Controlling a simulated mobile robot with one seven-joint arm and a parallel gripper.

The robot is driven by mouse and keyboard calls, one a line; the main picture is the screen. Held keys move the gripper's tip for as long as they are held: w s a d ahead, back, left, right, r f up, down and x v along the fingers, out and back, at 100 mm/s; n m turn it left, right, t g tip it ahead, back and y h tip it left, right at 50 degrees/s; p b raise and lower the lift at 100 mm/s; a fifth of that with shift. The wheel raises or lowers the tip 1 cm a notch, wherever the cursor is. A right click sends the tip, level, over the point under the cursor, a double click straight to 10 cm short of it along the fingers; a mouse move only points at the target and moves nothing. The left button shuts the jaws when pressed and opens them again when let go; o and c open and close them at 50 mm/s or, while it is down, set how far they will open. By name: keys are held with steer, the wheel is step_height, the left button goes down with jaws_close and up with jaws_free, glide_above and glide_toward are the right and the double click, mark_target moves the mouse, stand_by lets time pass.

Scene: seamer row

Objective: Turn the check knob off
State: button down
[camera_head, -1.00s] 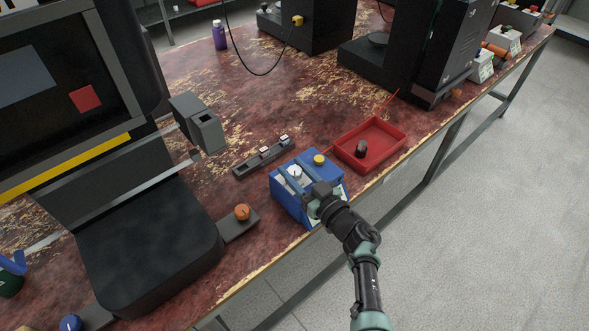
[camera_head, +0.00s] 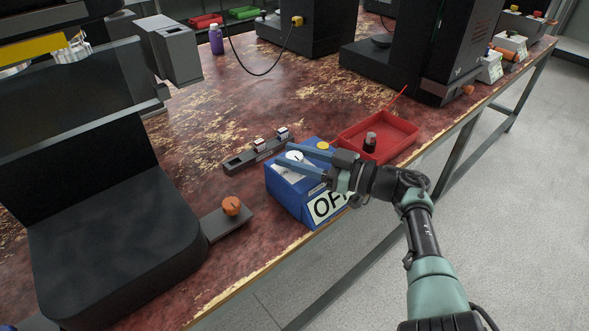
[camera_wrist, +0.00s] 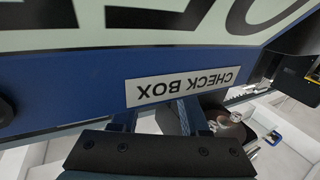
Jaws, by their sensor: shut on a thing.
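The blue check box (camera_head: 285,200) stands at the table's front edge. Its front carries a white "OFF" label (camera_head: 328,205), and the wrist view shows its "CHECK BOX" label (camera_wrist: 180,85) upside down. A white knob (camera_head: 294,156) with a dark mark sits on its top. My gripper (camera_head: 283,154) reaches in from the right, its two blue fingers lying almost level over the top, one on each side of the knob, shut on it. In the wrist view the fingers run up below the label, and the knob is hidden. The knob's exact angle is hard to tell.
A yellow button (camera_head: 323,145) is on the box's far right corner. A red tray (camera_head: 400,140) with a dark bottle (camera_head: 370,142) stands to the right. Behind is a grey strip with switches (camera_head: 258,150). An orange knob (camera_head: 231,205) on a grey block is at left.

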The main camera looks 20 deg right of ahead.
steer(key=shift+a+g+b, duration=0.1)
steer(key=shift+g+b, duration=0.2)
steer(key=shift+b, duration=0.1)
steer(key=shift+c, duration=2.1)
jaws_free()
steer(key=v, duration=1.3)
steer(key=shift+w+f, duration=0.1)
steer(key=shift+w, duration=0.1)
